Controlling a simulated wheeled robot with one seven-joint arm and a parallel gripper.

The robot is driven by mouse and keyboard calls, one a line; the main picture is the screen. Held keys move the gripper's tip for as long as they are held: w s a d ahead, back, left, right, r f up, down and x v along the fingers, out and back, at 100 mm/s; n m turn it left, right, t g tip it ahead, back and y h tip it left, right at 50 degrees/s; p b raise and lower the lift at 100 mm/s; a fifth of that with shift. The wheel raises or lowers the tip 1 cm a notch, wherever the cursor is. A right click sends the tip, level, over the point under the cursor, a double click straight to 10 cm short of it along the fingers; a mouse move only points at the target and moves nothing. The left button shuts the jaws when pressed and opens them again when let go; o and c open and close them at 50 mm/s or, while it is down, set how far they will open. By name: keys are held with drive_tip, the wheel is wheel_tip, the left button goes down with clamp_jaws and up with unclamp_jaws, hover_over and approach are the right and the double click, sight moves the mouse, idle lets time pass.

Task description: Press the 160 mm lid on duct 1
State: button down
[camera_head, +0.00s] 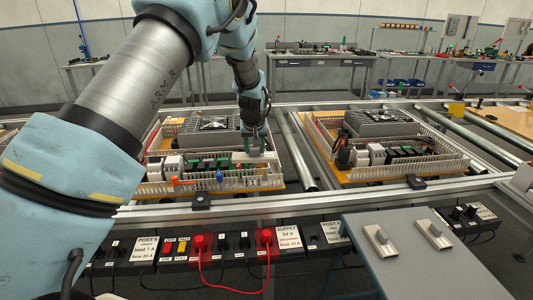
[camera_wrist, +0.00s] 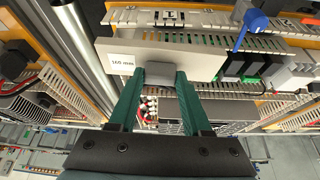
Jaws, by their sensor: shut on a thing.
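The white lid marked "160 mm" (camera_wrist: 205,62) hangs in my gripper (camera_wrist: 160,78), whose green fingers are shut on the grey grip block (camera_wrist: 158,74) on its face. In the head view my gripper (camera_head: 254,145) is over the right part of the left panel, with the lid (camera_head: 247,157) below it. A slotted white duct with a small "1" label (camera_wrist: 170,16) runs just beyond the lid in the wrist view. The duct's slots appear open beside the lid. I cannot tell whether lid and duct touch.
A blue part (camera_wrist: 251,26) stands up near the labelled duct; it also shows in the head view (camera_head: 219,176). Black and green devices (camera_wrist: 235,66) sit close to the lid. A second panel (camera_head: 380,145) lies to the right. A grey surface (camera_head: 400,270) in front carries two small handled pieces.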

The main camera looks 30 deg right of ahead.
sight(247, 157)
drive_tip(key=shift+w+a+r+n, duration=0.2)
drive_tip(key=shift+w+a, duration=0.3)
drive_tip(key=shift+a, duration=0.05)
drive_tip(key=shift+w+a+r+n, duration=0.15)
drive_tip(key=shift+w+a+n, duration=0.05)
drive_tip(key=shift+w+a, duration=0.3)
drive_tip(key=shift+s+f+b, duration=0.1)
drive_tip(key=shift+f+b, duration=1.85)
drive_tip(key=shift+f, duration=0.95)
drive_tip(key=shift+f+b, duration=1.05)
drive_tip(key=shift+f, duration=0.15)
drive_tip(key=shift+c, duration=1.3)
unclamp_jaws()
drive_tip(key=shift+r, duration=0.1)
drive_tip(key=b+v, duration=0.2)
drive_tip(key=v, duration=0.8)
drive_tip(key=shift+s+r+b, duration=0.2)
drive_tip(key=shift+s+b, duration=0.05)
drive_tip(key=shift+b, duration=0.05)
